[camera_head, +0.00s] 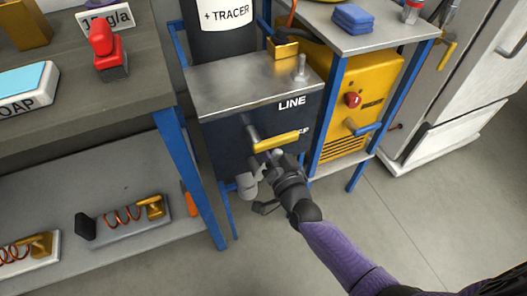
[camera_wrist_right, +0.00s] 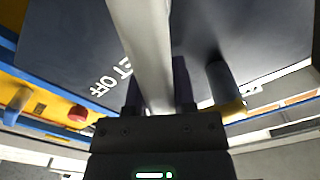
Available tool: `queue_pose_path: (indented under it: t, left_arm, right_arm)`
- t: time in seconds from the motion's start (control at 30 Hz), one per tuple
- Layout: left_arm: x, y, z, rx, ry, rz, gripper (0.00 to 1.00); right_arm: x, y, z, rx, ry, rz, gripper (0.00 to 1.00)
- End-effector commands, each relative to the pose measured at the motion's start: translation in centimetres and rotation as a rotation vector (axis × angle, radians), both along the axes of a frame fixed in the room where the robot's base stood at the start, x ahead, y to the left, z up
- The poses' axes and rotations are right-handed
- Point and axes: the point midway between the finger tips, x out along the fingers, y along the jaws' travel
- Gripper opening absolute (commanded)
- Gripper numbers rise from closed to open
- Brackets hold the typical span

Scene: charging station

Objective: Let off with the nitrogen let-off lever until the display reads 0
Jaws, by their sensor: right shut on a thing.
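The dark valve box (camera_head: 225,135) marked LINE stands under a metal top in the head view. A yellow-handled lever (camera_head: 276,142) sticks out of its front. My right gripper (camera_head: 272,163) is just below that lever, at the lower front of the box. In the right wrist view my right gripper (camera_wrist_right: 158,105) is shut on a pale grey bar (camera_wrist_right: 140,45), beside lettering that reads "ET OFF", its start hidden. The bar looks like the let-off lever. A dark post with a yellow tip (camera_wrist_right: 228,90) stands close by to the right. No display reading shows. My left gripper is out of view.
A yellow machine (camera_head: 365,85) with a red knob (camera_head: 353,100) and a blue-handled lever (camera_head: 365,127) stands to the right. A workbench (camera_head: 60,115) with a lower shelf is at the left. Open floor lies in front.

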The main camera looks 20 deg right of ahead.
Motion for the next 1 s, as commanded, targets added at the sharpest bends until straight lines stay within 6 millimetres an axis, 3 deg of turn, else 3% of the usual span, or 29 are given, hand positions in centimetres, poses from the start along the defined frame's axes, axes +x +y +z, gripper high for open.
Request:
queue_pose_path:
  t: [0.37,1.0]
  left_arm:
    - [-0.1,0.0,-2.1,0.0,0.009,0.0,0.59]
    - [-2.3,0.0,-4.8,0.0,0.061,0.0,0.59]
  right_arm:
    - [0.0,-1.6,-2.2,0.353,0.019,0.001,0.0]
    - [0.0,-2.8,-5.1,0.868,0.036,-0.001,0.0]
